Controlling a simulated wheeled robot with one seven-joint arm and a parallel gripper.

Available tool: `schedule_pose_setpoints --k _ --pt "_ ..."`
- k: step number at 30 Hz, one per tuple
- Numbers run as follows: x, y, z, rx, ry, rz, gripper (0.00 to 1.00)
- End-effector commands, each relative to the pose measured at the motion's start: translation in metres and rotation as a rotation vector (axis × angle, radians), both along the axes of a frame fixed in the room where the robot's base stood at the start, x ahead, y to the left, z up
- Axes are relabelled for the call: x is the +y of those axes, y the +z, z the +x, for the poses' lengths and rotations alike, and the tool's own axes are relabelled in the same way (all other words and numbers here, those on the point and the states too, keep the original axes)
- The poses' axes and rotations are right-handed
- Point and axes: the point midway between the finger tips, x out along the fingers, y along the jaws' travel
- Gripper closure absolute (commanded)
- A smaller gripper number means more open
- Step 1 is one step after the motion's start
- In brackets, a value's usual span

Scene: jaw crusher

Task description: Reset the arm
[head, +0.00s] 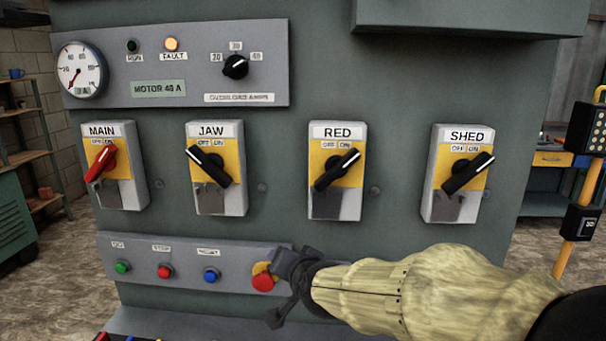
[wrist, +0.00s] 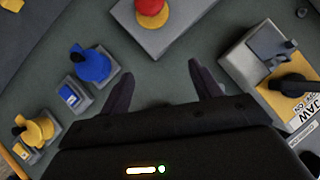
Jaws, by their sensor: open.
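My gripper (head: 285,283) is in front of the lower button panel in the head view, at the red mushroom button (head: 263,281) with its yellow part. I cannot tell whether it touches that button. My arm, in a pale sleeve, reaches in from the lower right. In the wrist view my gripper (wrist: 160,75) has its two fingers spread, with nothing between them but grey-green surface. The wrist view also shows a red knob (wrist: 150,8) on a grey plate, a blue handled part (wrist: 92,65), a yellow one (wrist: 38,130) and the JAW switch (wrist: 292,85) at right.
Above are the MAIN (head: 103,165), JAW (head: 209,165), RED (head: 337,170) and SHED (head: 465,170) switches. JAW's handle points to OFF, the others to ON. The orange FAULT lamp (head: 171,43) glows. A yellow post (head: 580,200) stands at right, shelves (head: 30,150) at left.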

Motion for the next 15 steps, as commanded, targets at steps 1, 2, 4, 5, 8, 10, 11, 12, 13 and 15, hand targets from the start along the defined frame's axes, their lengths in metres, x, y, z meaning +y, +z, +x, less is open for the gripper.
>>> schedule_pose_setpoints --k 1,2,4,5,8,10,11,12,13,15 --pt "-0.02 -0.026 -0.008 0.067 0.011 -0.071 0.36" --pt "-0.032 -0.04 -0.013 0.106 0.02 -0.111 0.36" --pt "-0.057 -0.071 -0.029 0.201 0.044 -0.198 0.36" --pt "-0.067 -0.083 -0.037 0.242 0.054 -0.232 0.36" --pt "-0.096 -0.118 -0.065 0.37 0.1 -0.326 0.36" --pt "-0.115 -0.137 -0.084 0.451 0.126 -0.377 0.36" --pt "-0.122 -0.144 -0.093 0.483 0.136 -0.397 0.36" --pt "-0.131 -0.152 -0.103 0.523 0.151 -0.421 0.36" --pt "-0.137 -0.158 -0.111 0.552 0.16 -0.436 0.36" --pt "-0.151 -0.17 -0.129 0.618 0.183 -0.469 0.36"
